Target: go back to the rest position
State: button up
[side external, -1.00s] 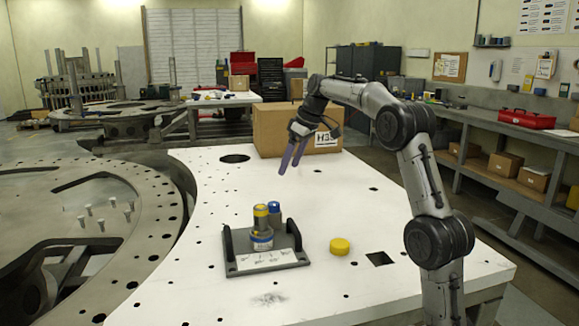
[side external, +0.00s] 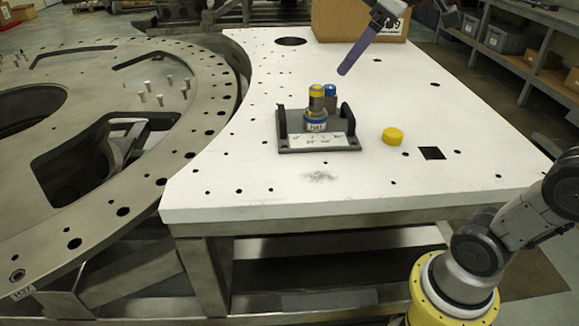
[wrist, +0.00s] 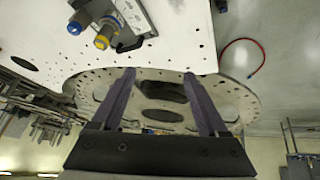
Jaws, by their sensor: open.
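My gripper (side external: 343,70) hangs above the back part of the white table plate (side external: 230,190) in the side view, in front of the cardboard box. Only one purple finger shows clearly there. In the wrist view my gripper (wrist: 159,74) has both purple fingers spread apart, with nothing between them. A dark fixture (side external: 352,143) with two handles stands on the plate, apart from the gripper. It holds a yellow-topped cylinder (side external: 316,95) and a blue-topped cylinder (side external: 330,94), both upright. These also show at the upper left of the wrist view.
A yellow disc (side external: 392,136) lies on the plate right of the fixture, near a square hole (side external: 432,153). A cardboard box (side external: 335,20) stands at the back. A large metal ring (side external: 200,100) lies to the left. The plate's front is clear.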

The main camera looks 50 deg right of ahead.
jog(key=s+a+f+m, duration=0.3)
jog(key=s+f, duration=1.1)
jog(key=f, duration=0.1)
jog(key=shift+s+f, duration=0.2)
jog(key=shift+f, duration=0.2)
